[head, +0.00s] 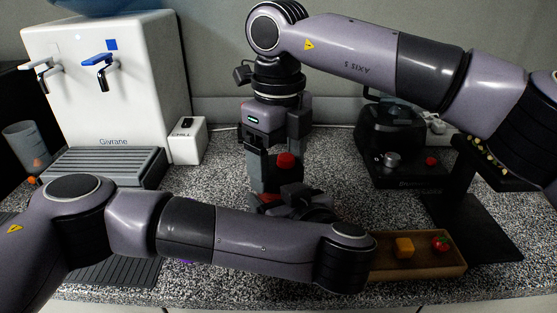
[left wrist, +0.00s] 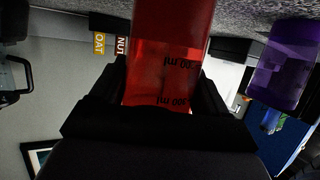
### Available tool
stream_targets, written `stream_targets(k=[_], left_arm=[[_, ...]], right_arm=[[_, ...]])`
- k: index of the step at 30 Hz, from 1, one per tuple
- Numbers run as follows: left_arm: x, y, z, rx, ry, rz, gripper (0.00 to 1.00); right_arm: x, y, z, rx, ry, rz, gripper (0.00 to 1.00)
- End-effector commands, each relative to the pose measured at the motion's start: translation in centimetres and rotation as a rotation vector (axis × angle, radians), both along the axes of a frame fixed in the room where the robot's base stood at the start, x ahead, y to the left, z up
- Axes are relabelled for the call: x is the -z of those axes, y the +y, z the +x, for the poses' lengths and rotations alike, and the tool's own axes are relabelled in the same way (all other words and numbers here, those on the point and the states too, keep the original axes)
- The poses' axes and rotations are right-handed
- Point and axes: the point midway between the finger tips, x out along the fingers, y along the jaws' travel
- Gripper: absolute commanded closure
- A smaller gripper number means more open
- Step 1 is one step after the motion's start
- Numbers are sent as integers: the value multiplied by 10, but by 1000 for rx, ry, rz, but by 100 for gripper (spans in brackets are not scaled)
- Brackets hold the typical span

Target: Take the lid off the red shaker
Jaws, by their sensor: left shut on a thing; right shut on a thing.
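The red shaker shows in the left wrist view as a clear red body (left wrist: 163,60) with ml marks, upside down in the picture. My left gripper (left wrist: 163,95) is shut on it, a finger on each side. In the head view my left gripper (head: 300,202) is partly hidden behind my arm, and only a bit of red body (head: 268,198) shows. Above it my right gripper (head: 276,175) points down, shut on the lid, whose red cap (head: 285,160) shows between the fingers. Whether the lid is apart from the body I cannot tell.
A wooden tray (head: 455,271) holds an orange cube (head: 404,247) and a tomato (head: 440,240). A water dispenser (head: 105,110) and white box (head: 188,141) stand left, a black machine (head: 400,145) right. A purple shaker (left wrist: 280,75) stands near the red one.

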Motion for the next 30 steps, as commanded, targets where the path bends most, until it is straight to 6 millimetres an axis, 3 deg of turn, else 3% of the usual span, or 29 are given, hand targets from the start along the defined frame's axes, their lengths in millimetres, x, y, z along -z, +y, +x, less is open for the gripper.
stream_targets(k=[7,18,19,20,30], left_arm=[[0,0,0,0,0,0,100],[0,0,0,0,0,-1,100],[0,0,0,0,0,-1,100],[0,0,0,0,0,0,100],[0,0,0,0,0,0,100]], right_arm=[[-1,0,0,-258,0,0,56],[-1,0,0,-290,-1,1,56],[-1,0,0,-290,-1,1,9],[-1,0,0,-290,-1,1,0],[-6,0,0,-288,-2,1,0]])
